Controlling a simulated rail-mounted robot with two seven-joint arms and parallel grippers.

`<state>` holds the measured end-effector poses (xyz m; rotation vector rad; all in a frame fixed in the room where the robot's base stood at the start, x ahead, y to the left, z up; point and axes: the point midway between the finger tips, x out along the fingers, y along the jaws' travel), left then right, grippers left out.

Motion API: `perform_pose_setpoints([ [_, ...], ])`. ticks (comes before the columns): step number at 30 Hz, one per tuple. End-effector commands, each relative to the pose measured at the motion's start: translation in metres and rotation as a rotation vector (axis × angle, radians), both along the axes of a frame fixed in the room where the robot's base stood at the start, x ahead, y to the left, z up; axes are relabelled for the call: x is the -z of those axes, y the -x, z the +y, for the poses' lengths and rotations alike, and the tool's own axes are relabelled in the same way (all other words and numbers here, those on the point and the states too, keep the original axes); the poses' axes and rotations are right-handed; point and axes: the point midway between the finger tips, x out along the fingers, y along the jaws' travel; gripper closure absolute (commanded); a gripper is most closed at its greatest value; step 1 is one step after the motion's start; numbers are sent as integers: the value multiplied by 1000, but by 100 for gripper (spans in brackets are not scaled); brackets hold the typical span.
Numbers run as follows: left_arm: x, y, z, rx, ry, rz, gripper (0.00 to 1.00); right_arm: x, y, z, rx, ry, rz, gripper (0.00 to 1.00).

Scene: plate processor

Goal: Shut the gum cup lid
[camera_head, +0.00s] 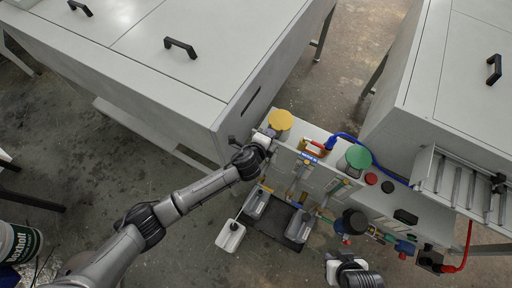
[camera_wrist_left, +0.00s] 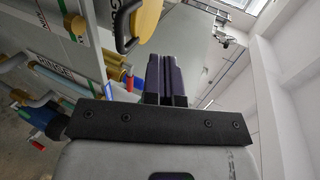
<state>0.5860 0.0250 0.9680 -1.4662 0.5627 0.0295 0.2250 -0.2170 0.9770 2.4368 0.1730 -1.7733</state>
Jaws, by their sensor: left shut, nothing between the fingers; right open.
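A round yellow lid (camera_head: 280,120) is at the far left end of the light grey plumbing panel. It also shows at the top of the left wrist view (camera_wrist_left: 150,18), tilted in the picture, with a black loop at its edge. A label starting with "G" is partly visible beside it; I cannot read the rest. I cannot tell how far the lid is raised. My left gripper (camera_head: 270,134) is shut and empty, just below the yellow lid in the head view; its dark fingers (camera_wrist_left: 166,78) show apart from the lid. My right gripper (camera_head: 334,264) is low in the head view, away from both lids.
A green round lid (camera_head: 358,157) stands further right on the panel, near a blue hose (camera_head: 348,137) and a red button (camera_head: 371,179). Valves and pipes run below. Grey trays (camera_head: 298,226) lie under them. A large white cabinet (camera_head: 180,75) closely borders the left arm.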

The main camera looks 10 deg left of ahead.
Motion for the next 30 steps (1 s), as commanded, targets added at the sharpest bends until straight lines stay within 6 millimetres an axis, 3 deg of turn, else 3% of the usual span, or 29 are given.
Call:
perform_pose_setpoints([
  [6, -10, 43, 16, 1, 1, 2, 100, -3, -1, 0, 2, -2, -3, 60],
  [15, -21, 79, 29, 1, 1, 1, 100, -4, -1, 0, 2, -2, -1, 60],
  [26, -25, 90, 33, -9, 20, 7, 100, -4, 0, -2, -4, 5, 0, 60],
  [30, -16, 90, 45, -129, 91, 89, 100, -4, 0, -2, -4, 7, 0, 60],
])
